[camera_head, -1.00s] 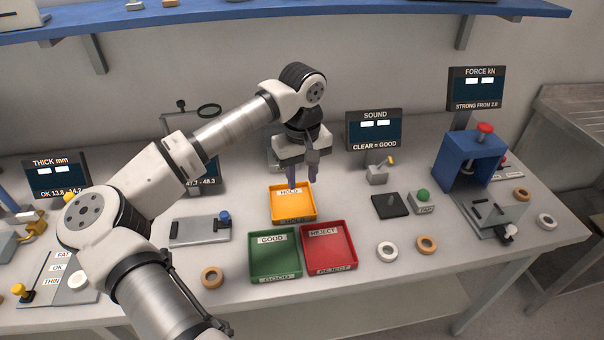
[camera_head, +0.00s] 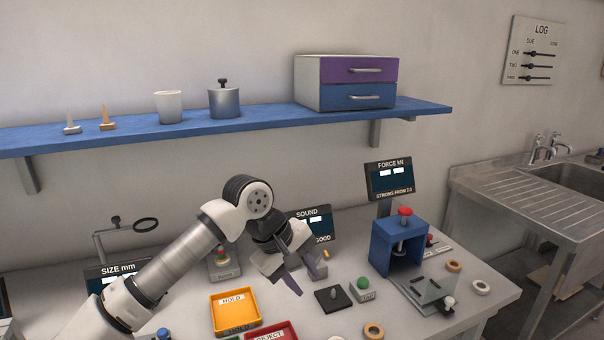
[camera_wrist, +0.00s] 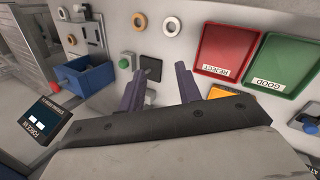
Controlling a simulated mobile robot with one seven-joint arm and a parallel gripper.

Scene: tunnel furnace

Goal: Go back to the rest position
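My gripper (camera_head: 304,276) hangs above the bench in the head view, in front of the sound display and to the right of the yellow HOLD tray (camera_head: 236,312). Its two purple fingers stand apart with nothing between them. The wrist view shows the same open fingers (camera_wrist: 160,85) pointing toward the bench, with bench surface between them. My arm reaches in from the lower left, bent at a raised joint.
The blue force press (camera_head: 398,246), the black pad (camera_head: 333,299) and the green button box (camera_head: 363,289) stand right of my gripper. The blue shelf (camera_head: 250,123) runs above. The red REJECT tray (camera_wrist: 226,50) and green GOOD tray (camera_wrist: 281,64) show in the wrist view.

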